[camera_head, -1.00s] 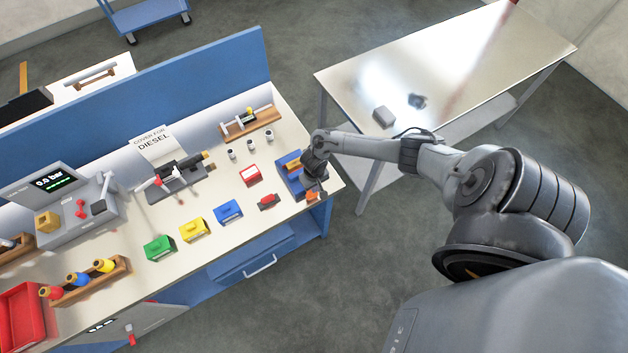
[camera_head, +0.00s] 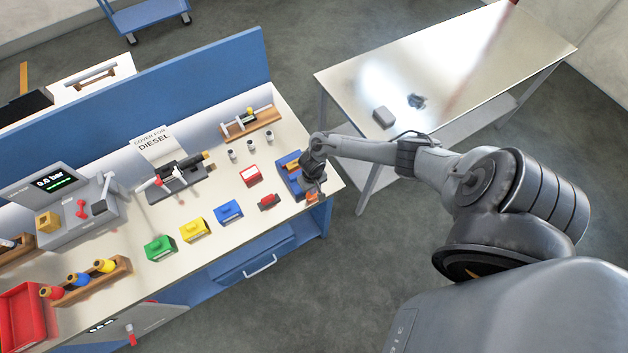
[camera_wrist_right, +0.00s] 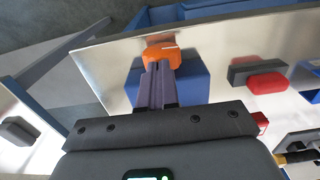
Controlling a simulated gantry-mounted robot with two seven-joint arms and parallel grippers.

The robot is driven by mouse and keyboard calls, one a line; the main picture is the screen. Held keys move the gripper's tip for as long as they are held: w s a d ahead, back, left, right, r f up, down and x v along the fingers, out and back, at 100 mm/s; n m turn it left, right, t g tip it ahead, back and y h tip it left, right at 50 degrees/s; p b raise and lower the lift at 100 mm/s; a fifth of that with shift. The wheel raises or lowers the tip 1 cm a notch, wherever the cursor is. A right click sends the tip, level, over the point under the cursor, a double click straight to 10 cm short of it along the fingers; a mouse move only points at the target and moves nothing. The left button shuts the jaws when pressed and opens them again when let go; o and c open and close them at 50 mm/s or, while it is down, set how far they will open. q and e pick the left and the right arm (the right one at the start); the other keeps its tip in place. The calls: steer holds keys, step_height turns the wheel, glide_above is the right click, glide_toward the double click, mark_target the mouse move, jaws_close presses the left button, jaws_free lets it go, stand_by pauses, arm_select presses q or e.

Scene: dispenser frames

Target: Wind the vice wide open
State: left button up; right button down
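The blue vice (camera_head: 291,181) stands at the right end of the workbench, with an orange handle (camera_head: 313,198) on its front side. In the right wrist view the vice body (camera_wrist_right: 190,87) is a blue block and the orange handle (camera_wrist_right: 162,54) is at my fingertips. My right gripper (camera_head: 314,180) reaches down over the handle end of the vice. Its two fingers (camera_wrist_right: 158,68) are close together, with their tips on the orange handle. The fingers and arm hide part of the vice, and the jaw gap is hard to make out. My left gripper is out of view.
A dark red-and-black piece (camera_head: 269,202) lies left of the vice, near a red box (camera_head: 250,176) and a blue box (camera_head: 228,211). A wooden rack (camera_head: 249,122) stands behind. A metal table (camera_head: 440,75) is across a floor gap to the right.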

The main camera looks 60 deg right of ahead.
steer(key=shift+a+f, duration=0.2)
steer(key=shift+f, duration=0.05)
stand_by(1.1)
steer(key=shift+w+a+r, duration=0.1)
steer(key=shift+w+a, duration=0.4)
steer(key=shift+a, duration=0.15)
stand_by(0.9)
steer(key=shift+r, duration=0.1)
steer(key=shift+r+p, duration=0.3)
steer(key=shift+r, duration=0.65)
steer(key=shift+s+d, duration=0.1)
steer(key=shift+d, duration=0.1)
steer(key=shift+s+d, duration=0.3)
steer(key=shift+d, duration=0.2)
steer(key=shift+s+d, duration=0.3)
steer(key=shift+d, duration=0.2)
steer(key=shift+f+b, duration=0.65)
steer(key=shift+f, duration=0.3)
steer(key=shift+w+a+p, duration=0.2)
steer(key=shift+a+p, duration=0.15)
steer(key=shift+p, duration=0.1)
stand_by(0.6)
